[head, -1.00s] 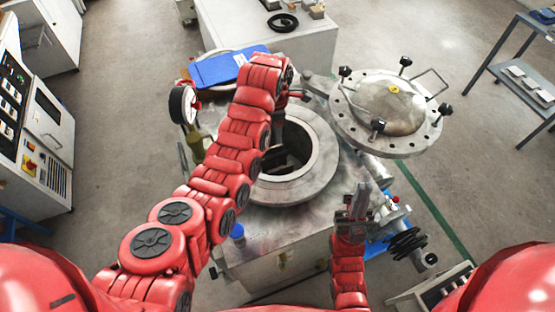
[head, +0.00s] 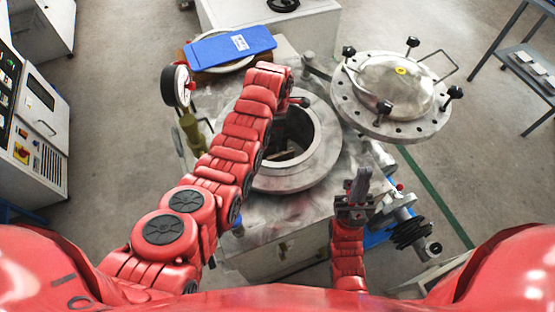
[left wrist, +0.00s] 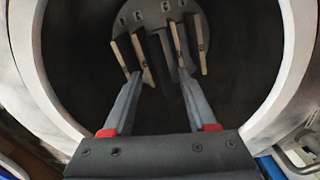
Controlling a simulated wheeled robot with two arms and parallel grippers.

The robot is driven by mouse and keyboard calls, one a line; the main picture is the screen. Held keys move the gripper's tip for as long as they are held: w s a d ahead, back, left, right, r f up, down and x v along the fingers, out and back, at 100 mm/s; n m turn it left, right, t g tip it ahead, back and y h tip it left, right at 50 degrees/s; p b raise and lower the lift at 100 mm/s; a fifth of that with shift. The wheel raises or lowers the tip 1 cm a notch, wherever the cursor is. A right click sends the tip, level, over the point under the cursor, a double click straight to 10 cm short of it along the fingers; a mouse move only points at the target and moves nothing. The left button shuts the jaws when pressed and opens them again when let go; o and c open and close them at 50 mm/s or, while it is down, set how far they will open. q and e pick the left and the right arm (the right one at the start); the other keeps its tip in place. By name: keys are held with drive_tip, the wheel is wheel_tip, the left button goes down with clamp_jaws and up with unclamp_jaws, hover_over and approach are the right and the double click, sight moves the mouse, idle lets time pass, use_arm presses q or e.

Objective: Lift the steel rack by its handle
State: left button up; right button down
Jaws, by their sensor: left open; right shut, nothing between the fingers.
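The steel rack (left wrist: 153,18) sits inside the dark round chamber in the left wrist view, a grey perforated plate with several pale tiles (left wrist: 138,58) standing in it. A grey upright strip (left wrist: 167,46) between the tiles may be its handle; I cannot tell for sure. My left gripper (left wrist: 158,84) is open and points into the chamber, its fingertips spread in front of the rack and overlapping the tiles in view. In the head view my arm hides this gripper and most of the rack. My right gripper (head: 360,186) is shut and empty, upright in front of the chamber.
The chamber's thick round rim (head: 325,165) surrounds the opening. The bolted lid (head: 400,92) is swung open to the right. Valves with a black handwheel (head: 412,233) are at the right.

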use_arm(q)
drive_tip(key=shift+s+d+f, duration=0.1)
drive_tip(key=shift+f, duration=2.4)
clamp_jaws()
